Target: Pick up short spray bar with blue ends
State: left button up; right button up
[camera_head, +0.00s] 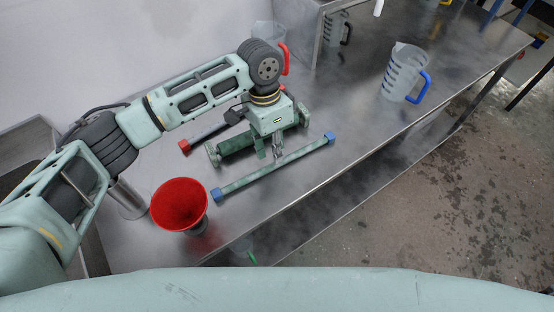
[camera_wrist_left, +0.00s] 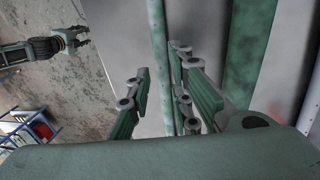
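The spray bar with blue ends (camera_head: 250,178) is a thin green bar lying on the metal table near its front edge. My left gripper (camera_head: 278,153) is over the bar's middle and points down. In the left wrist view the fingers of my left gripper (camera_wrist_left: 165,98) are spread, with the thin green bar (camera_wrist_left: 160,50) in the gap between them. I see no contact with the bar. My right gripper (camera_wrist_left: 80,37) shows small at the upper left of the wrist view, over the floor, and its fingers look apart.
A thicker green bar (camera_head: 236,144) lies just behind, and a red-ended bar (camera_head: 208,134) is partly hidden by my arm. A red funnel (camera_head: 180,204) stands at the left. A jug with a blue handle (camera_head: 402,72) stands at the right. The table between is clear.

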pick_arm(q)
jog(key=f, duration=0.1)
jog(key=f+p, duration=0.1)
jog(key=shift+s+f, duration=0.3)
jog(key=shift+f, duration=0.8)
jog(key=c, duration=0.5)
jog(key=shift+r, duration=0.1)
grip_shut()
pick_arm(e)
jog(key=shift+w+d+r, duration=0.1)
jog(key=shift+w+r, duration=0.35)
jog(key=shift+r, duration=0.35)
